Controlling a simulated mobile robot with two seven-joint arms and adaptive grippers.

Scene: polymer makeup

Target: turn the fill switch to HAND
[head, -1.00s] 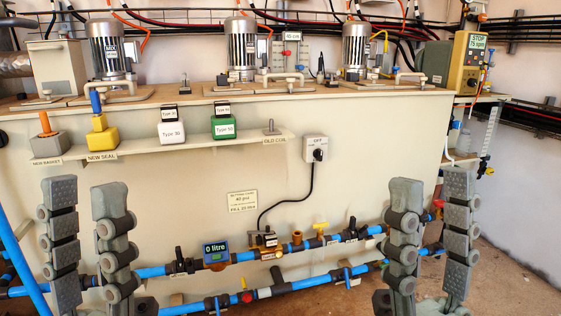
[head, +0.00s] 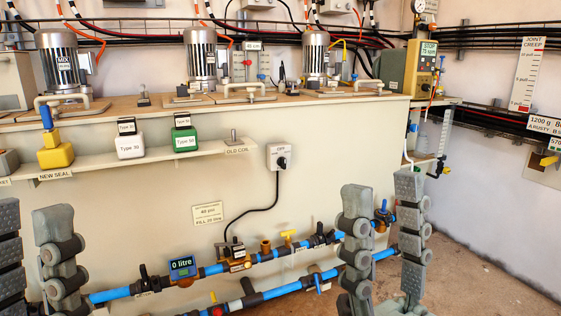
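The fill switch is a small white box (head: 281,157) with a black knob, on the front of the cream tank. A label above the knob is too small to read now. A black cable (head: 262,209) runs down from it to a valve on the blue pipe. My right gripper (head: 382,184) is open and empty, to the right of the switch and lower in the picture, apart from it. My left gripper (head: 28,210) is open and empty at the left edge, with its outer finger partly cut off.
A shelf (head: 205,150) holds a yellow seal block (head: 55,152), a white box (head: 130,144) and a green box (head: 184,138). Blue pipes (head: 262,256) with valves and a "0 litre" meter (head: 183,268) cross low in front. Open floor (head: 480,265) lies at right.

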